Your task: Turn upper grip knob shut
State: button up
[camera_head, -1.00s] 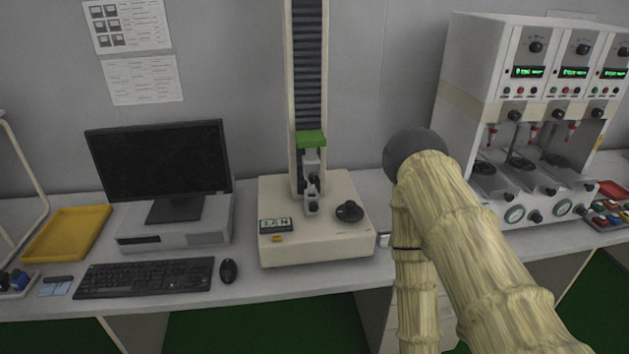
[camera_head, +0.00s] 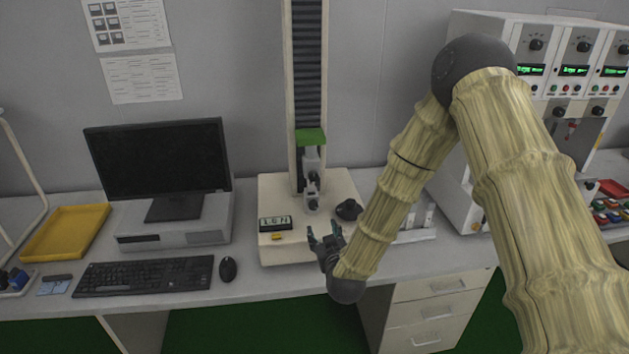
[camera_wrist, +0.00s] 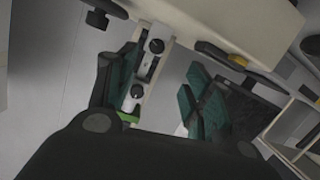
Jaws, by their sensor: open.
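The tester (camera_head: 268,190) stands mid-bench with a tall column. Its upper grip knob (camera_head: 314,177) is a small dark knob on the grey grip below the green block (camera_head: 311,137). The lower grip knob (camera_head: 313,204) sits just beneath it. My gripper (camera_head: 325,234) is open and empty, in front of the tester's base, below and slightly right of both grips. In the wrist view the scene is tilted, and the upper grip knob (camera_wrist: 137,91) and lower grip knob (camera_wrist: 156,46) show beyond the dark fingers, apart from them.
A larger black knob (camera_head: 348,209) and a display (camera_head: 275,223) are on the tester's base. A monitor (camera_head: 158,158), keyboard (camera_head: 145,277), mouse (camera_head: 228,269) and yellow tray (camera_head: 66,232) lie left. A multi-station machine (camera_head: 480,45) stands right, partly behind my arm.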

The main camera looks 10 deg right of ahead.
aim_at(314, 178)
jog(key=w+r+t, duration=0.3)
jog(key=w+r, duration=0.2)
jog(key=r, duration=0.4)
jog(key=shift+h, duration=0.4)
jog(key=w+p, duration=0.1)
jog(key=w, duration=0.2)
jog(key=w+p, duration=0.1)
jog(key=w, duration=0.3)
jog(key=w+a+p, duration=0.1)
jog(key=w+p, duration=0.1)
jog(key=w, duration=0.1)
jog(key=shift+w+f, duration=0.15)
jog(key=shift+w, duration=0.05)
jog(key=c, duration=1)
